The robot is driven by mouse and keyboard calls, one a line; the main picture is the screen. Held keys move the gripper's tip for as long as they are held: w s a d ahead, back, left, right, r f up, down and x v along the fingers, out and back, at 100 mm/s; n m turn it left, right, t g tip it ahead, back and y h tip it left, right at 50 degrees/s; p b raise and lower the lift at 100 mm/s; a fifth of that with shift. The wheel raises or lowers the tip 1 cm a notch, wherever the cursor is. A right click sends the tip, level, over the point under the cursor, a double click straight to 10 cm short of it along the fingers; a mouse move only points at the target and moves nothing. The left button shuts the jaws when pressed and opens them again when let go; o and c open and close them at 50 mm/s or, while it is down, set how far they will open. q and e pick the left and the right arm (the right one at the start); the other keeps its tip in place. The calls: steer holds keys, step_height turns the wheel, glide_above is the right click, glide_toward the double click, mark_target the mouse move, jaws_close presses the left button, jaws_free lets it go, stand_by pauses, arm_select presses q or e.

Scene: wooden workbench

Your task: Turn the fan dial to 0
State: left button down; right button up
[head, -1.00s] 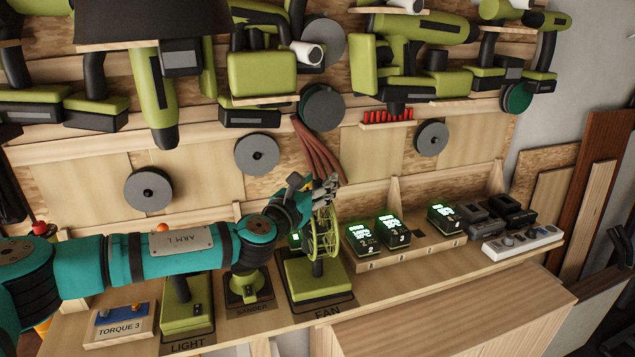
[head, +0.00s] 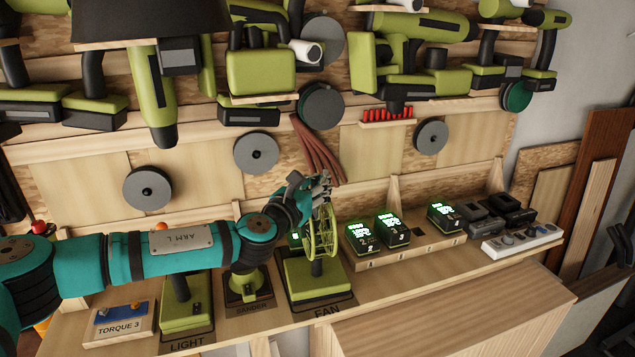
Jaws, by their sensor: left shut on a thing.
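The green fan (head: 323,238) stands on its square base (head: 313,279) over the FAN label, its round cage seen nearly edge-on. My left gripper (head: 321,188) is at the top and back of the fan head. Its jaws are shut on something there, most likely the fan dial. The dial itself and its setting are hidden by the gripper and the cage. My right gripper is not in view.
A green lamp base (head: 186,312) over the LIGHT label, a sander (head: 246,284) and a TORQUE 3 box (head: 120,323) stand left of the fan. Lit chargers (head: 392,230) and a power strip (head: 522,239) are to the right. The bench front by the fan is clear.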

arm_select(q)
steer(key=shift+y, duration=0.3)
steer(key=shift+f+n+t+y, duration=0.1)
steer(key=shift+n+t+y, duration=0.6)
steer(key=shift+n+y, duration=0.35)
steer(key=n+y, duration=0.3)
steer(key=y, duration=0.2)
steer(key=shift+t+b, duration=0.35)
steer(key=shift+t, duration=0.05)
steer(key=shift+s+n+y+b, duration=0.1)
steer(key=shift+n+y+b, duration=0.35)
steer(key=shift+n+y, duration=1.4)
steer(key=shift+g+y, duration=0.3)
steer(key=shift+y, duration=0.7)
steer(key=c, duration=1.1)
jaws_free()
steer(key=shift+c, duration=0.2)
